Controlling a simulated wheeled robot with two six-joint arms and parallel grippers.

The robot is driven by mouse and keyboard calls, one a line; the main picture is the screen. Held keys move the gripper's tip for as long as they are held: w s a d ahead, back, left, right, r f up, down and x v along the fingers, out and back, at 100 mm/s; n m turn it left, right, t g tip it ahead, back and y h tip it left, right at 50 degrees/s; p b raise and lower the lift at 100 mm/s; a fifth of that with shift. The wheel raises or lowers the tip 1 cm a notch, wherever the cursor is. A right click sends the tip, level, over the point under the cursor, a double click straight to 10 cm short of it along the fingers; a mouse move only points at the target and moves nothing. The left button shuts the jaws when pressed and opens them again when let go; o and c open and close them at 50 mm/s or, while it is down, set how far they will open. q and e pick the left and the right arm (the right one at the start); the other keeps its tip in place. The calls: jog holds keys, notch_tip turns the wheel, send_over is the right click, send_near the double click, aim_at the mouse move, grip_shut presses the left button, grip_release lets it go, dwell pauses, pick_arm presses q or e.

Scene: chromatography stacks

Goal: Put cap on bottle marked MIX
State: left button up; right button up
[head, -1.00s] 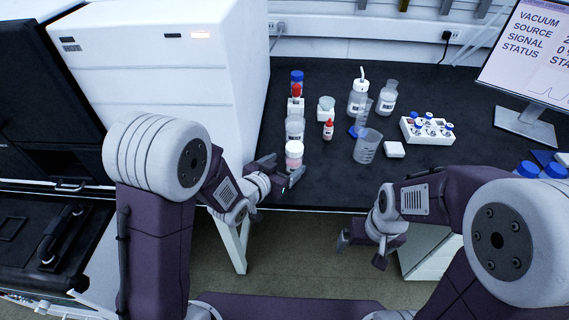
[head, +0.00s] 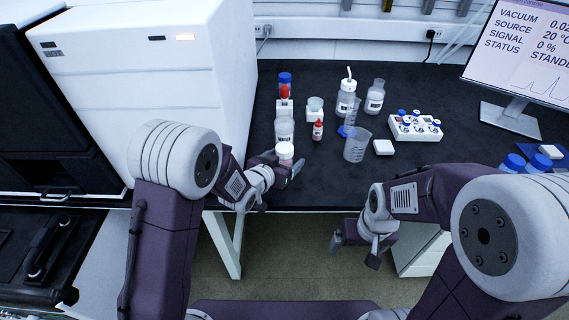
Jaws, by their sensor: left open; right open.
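Several small bottles and jars stand on the black bench; their labels are too small to read, so I cannot tell which is marked MIX. A clear bottle with no visible cap (head: 375,97) stands at the back, beside a white-topped wash bottle (head: 346,97). A clear bottle (head: 284,130) stands behind a white-topped jar (head: 285,151). A blue cap-like piece (head: 344,131) lies beside a beaker (head: 355,147). My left gripper (head: 283,164) is open at the white-topped jar, hiding its lower part. My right gripper (head: 354,249) is open and empty before the bench edge.
A blue-capped bottle (head: 285,79), red-tipped bottle (head: 284,93) and red-capped dropper bottle (head: 317,130) stand nearby. A white vial rack (head: 415,128) and small white block (head: 383,147) are right of the beaker. A white instrument (head: 150,80) bounds the left; a monitor stands right.

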aim_at(287, 148)
pick_arm(q)
jog(key=x, duration=0.3)
jog(key=shift+s, duration=0.1)
grip_shut()
jog(key=shift+r, duration=0.15)
notch_tip(287, 148, up, 5)
jog(key=shift+s+d+f+p, duration=0.1)
jog(key=shift+d+f+p, duration=0.05)
jog(key=shift+p, duration=0.55)
jog(key=s+d+r+p, duration=0.1)
jog(key=s+d+r, duration=0.5)
jog(key=s+d, duration=0.2)
jog(key=shift+p, duration=0.35)
jog(key=shift+w, duration=0.1)
